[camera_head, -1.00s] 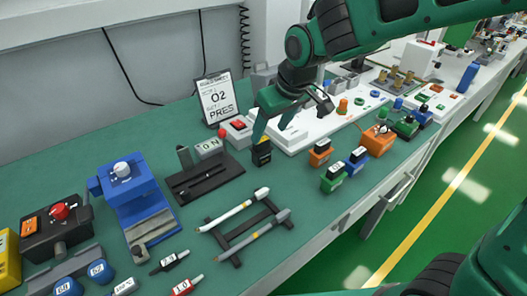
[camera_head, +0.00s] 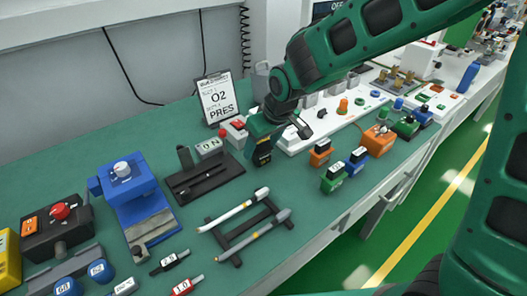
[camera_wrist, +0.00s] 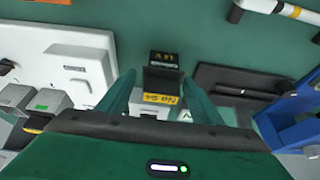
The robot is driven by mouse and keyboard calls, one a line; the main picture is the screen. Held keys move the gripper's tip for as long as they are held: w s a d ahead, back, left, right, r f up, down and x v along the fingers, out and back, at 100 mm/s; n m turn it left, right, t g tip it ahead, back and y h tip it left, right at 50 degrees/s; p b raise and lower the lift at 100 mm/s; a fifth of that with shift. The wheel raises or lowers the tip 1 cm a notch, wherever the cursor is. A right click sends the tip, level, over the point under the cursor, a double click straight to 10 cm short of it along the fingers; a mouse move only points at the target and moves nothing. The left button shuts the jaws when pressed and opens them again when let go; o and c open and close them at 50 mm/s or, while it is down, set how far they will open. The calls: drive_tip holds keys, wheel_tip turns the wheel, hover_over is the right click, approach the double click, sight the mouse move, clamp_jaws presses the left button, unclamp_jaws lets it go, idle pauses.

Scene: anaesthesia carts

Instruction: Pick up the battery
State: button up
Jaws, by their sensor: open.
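A small black block with yellow markings (camera_head: 262,158), which looks like the battery, stands upright on the green bench top. In the wrist view the black block (camera_wrist: 163,78) shows its dark top and a yellow label, between my two fingers. My gripper (camera_head: 263,144) is open and pointing down over the block. In the wrist view the fingers of my gripper (camera_wrist: 160,92) lie on either side of it, with gaps visible. Whether either finger touches it is not clear. In the head view the gripper hides the block's upper part.
A white panel (camera_head: 300,138) lies behind to the right. Orange (camera_head: 320,153), green (camera_head: 332,180) and blue (camera_head: 356,161) blocks stand to the right. A rack with two rods (camera_head: 245,225) lies in front.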

drive_tip(key=c, duration=0.8)
drive_tip(key=shift+r, duration=0.15)
